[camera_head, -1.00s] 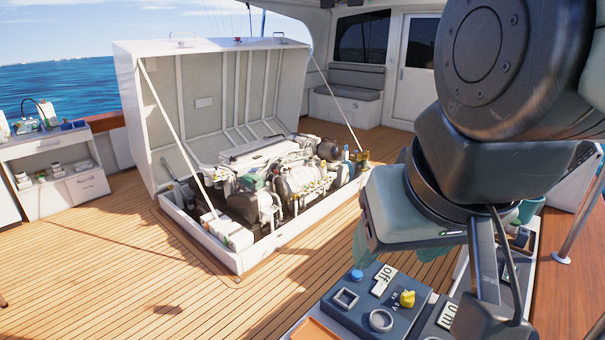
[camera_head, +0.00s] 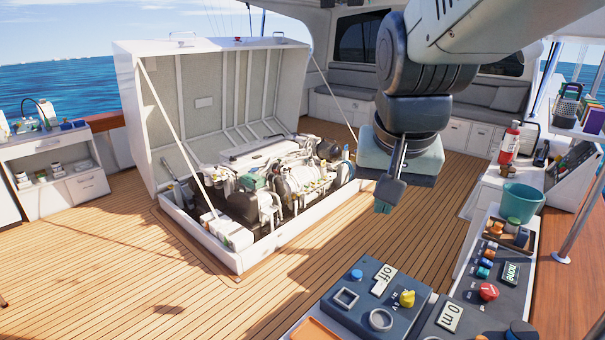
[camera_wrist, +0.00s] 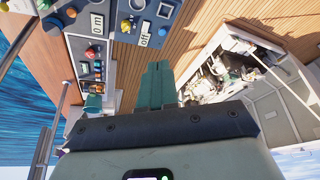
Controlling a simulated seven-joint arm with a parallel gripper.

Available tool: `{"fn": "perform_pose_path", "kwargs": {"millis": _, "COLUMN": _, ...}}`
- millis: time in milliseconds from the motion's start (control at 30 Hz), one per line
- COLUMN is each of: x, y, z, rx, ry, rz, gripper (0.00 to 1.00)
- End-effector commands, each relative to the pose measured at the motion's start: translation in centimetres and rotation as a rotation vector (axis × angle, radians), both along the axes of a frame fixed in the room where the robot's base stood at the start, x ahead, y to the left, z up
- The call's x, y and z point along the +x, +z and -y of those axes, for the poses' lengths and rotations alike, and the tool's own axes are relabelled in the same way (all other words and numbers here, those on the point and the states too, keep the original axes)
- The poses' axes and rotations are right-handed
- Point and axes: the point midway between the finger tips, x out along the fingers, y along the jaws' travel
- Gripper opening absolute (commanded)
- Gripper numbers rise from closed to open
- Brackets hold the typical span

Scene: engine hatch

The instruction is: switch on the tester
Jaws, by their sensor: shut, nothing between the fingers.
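A blue-grey box (camera_head: 345,318) stands at the bottom of the head view.
Beside the box is a panel with a "0 m" label (camera_head: 450,318). Further right are a red knob (camera_head: 488,291) and a "none" label (camera_head: 510,273). A green bucket (camera_head: 519,202) and red bottle (camera_head: 509,145) stand behind. The open engine hatch (camera_head: 225,232) is left; deck between is clear.

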Motion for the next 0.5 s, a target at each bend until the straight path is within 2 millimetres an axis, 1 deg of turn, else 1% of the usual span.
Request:
{"fn": "perform_pose_path", "kwargs": {"millis": 33, "x": 1.7, "y": -1.1, "z": 0.6, "rx": 0.006, "ry": -0.036, "rz": -0.023, "gripper": 0.0}}
{"fn": "perform_pose_path", "kwargs": {"millis": 167, "x": 5.5, "y": -3.7, "z": 2.0, "rx": 0.022, "ry": -0.131, "rz": -0.06, "gripper": 0.0}}
{"fn": "perform_pose_path", "kwargs": {"millis": 200, "x": 6.6, "y": -4.6, "z": 2.5, "rx": 0.027, "ry": -0.159, "rz": -0.071, "gripper": 0.0}}
{"fn": "perform_pose_path", "kwargs": {"millis": 267, "x": 8.2, "y": -6.2, "z": 3.3, "rx": 0.032, "ry": -0.203, "rz": -0.087, "gripper": 0.0}}
{"fn": "perform_pose_path", "kwargs": {"millis": 300, "x": 9.3, "y": -7.3, "z": 3.8, "rx": 0.036, "ry": -0.23, "rz": -0.098, "gripper": 0.0}}
{"fn": "perform_pose_path", "kwargs": {"millis": 367, "x": 10.7, "y": -9.2, "z": 4.6, "rx": 0.042, "ry": -0.273, "rz": -0.115, "gripper": 0.0}}
{"fn": "perform_pose_path", "kwargs": {"millis": 400, "x": 11.6, "y": -10.5, "z": 5.1, "rx": 0.045, "ry": -0.301, "rz": -0.125, "gripper": 0.0}}
{"fn": "perform_pose_path", "kwargs": {"millis": 467, "x": 12.9, "y": -12.5, "z": 5.9, "rx": 0.051, "ry": -0.343, "rz": -0.14, "gripper": 0.0}}
{"fn": "perform_pose_path", "kwargs": {"millis": 500, "x": 13.6, "y": -13.9, "z": 6.4, "rx": 0.054, "ry": -0.369, "rz": -0.15, "gripper": 0.0}}
